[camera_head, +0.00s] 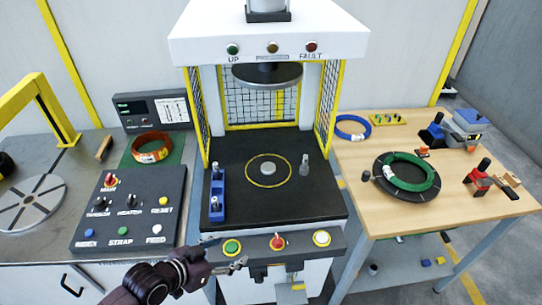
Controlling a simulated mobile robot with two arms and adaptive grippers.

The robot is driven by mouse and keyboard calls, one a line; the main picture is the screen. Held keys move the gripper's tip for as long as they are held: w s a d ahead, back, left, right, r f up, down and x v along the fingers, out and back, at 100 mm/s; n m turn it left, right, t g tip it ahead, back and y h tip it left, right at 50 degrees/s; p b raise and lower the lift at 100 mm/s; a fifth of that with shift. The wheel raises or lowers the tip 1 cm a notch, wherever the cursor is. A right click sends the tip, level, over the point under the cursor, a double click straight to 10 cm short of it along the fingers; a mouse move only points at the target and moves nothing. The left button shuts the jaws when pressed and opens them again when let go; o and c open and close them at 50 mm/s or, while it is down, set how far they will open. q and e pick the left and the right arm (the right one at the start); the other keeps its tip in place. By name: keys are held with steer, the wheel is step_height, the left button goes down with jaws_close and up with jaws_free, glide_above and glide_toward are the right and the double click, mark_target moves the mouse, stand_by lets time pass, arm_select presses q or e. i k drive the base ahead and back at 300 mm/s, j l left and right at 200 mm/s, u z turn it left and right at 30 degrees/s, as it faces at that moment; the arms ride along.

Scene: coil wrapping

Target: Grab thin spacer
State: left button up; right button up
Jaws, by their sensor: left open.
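I cannot clearly make out which piece is the thin spacer. A blue rack (217,203) with small metallic pieces stands on the left side of the black press bed (325,205). A small grey upright piece (304,164) stands on the right side of the bed. A round metal disc (268,169) lies inside a yellow ring at the bed's middle. My left gripper (240,264) is open and empty, low in front of the press, near the green button (232,247). It is apart from the rack. My right gripper is not in view.
The press's round upper plate (267,75) hangs above the bed, between yellow-edged mesh guards (197,115). A control panel (130,210) and a copper coil (151,149) are on the left bench. A wooden table (450,205) at right holds a green coil (405,185) and tools.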

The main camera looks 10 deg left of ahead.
mark_target(266, 168)
steer(key=i, duration=1.05)
